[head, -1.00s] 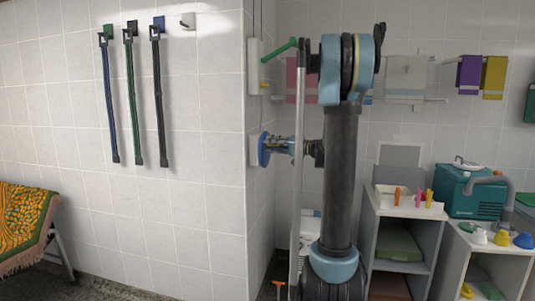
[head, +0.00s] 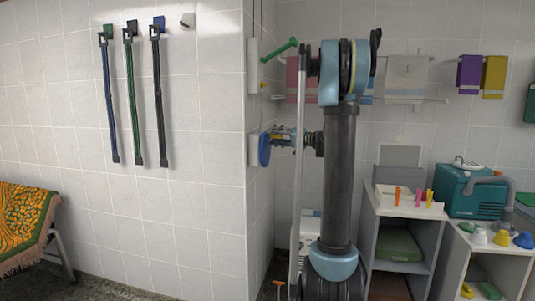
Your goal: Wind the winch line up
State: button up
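A blue wheel (head: 264,149) sits on a small white wall box (head: 254,150) at the wall corner, seen nearly edge-on. My gripper (head: 274,136) is at the right side of the wheel, level with its upper part. Its fingers are small and overlap the wheel's edge, so I cannot tell whether they are shut on a knob or handle there. Above, a taller white box (head: 253,66) has a green handle (head: 280,50) slanting up to the right. A thin dark line (head: 262,20) runs down the wall above the boxes.
Towels (head: 407,78) hang on rails behind my arm. A shelf unit (head: 405,210) with small coloured items and a teal machine (head: 470,190) stand to the right.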

dwell(0.3)
jog(key=w+d+v, duration=0.1)
jog(key=v, duration=0.7)
jog(key=shift+w+d, duration=0.2)
jog(key=shift+d, duration=0.15)
